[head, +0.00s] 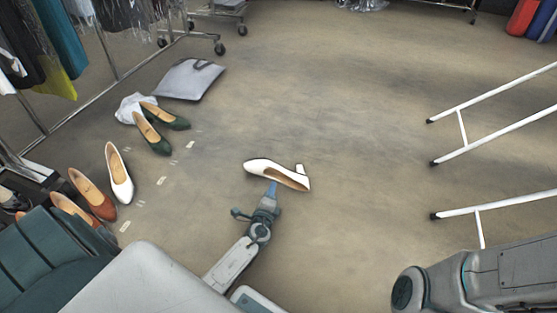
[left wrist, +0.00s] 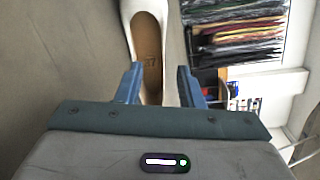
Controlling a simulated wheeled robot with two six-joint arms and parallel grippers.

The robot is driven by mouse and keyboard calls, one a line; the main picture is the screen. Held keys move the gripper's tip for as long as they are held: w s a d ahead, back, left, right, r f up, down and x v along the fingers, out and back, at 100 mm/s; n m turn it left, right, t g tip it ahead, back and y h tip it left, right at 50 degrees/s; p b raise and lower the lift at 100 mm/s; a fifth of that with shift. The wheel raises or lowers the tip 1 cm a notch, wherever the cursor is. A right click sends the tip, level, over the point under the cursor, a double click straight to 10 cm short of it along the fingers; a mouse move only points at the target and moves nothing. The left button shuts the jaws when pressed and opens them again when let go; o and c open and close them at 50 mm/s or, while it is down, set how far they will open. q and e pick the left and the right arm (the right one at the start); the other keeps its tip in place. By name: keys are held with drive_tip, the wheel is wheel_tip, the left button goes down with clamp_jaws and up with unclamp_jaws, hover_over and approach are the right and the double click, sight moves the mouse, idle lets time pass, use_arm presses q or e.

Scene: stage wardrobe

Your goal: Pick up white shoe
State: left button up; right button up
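A white heeled shoe (head: 277,175) lies on its side on the open floor, its tan inside facing me and its heel at the right. My left gripper (head: 271,188) is at the near side of this shoe. In the left wrist view, the left gripper's fingers (left wrist: 158,86) are apart, and the white shoe (left wrist: 127,12) shows ahead and partly between them. A gap shows beside the right finger; contact is unclear. Another white shoe (head: 119,176) stands at the left in a row of shoes. My right gripper is out of view.
Green shoes (head: 152,136), brown shoes (head: 90,196) and a grey bag (head: 190,79) are on the left floor. Clothes racks (head: 107,49) stand behind them. White rack legs (head: 490,146) reach in from the right.

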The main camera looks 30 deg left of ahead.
sight(275, 180)
use_arm(q)
drive_tip(key=b+x, duration=0.1)
drive_tip(key=x, duration=0.5)
drive_tip(key=shift+w+a+r+b, duration=0.1)
drive_tip(key=shift+w+b, duration=0.05)
drive_tip(key=shift+b, duration=0.2)
drive_tip(key=x, duration=0.1)
drive_tip(key=b+x, duration=0.1)
drive_tip(key=x, duration=0.1)
drive_tip(key=b+x, duration=0.1)
drive_tip(key=x, duration=0.1)
drive_tip(key=shift+a+r, duration=0.2)
drive_tip(key=shift+a, duration=0.15)
drive_tip(key=shift+w+r, duration=0.1)
clamp_jaws()
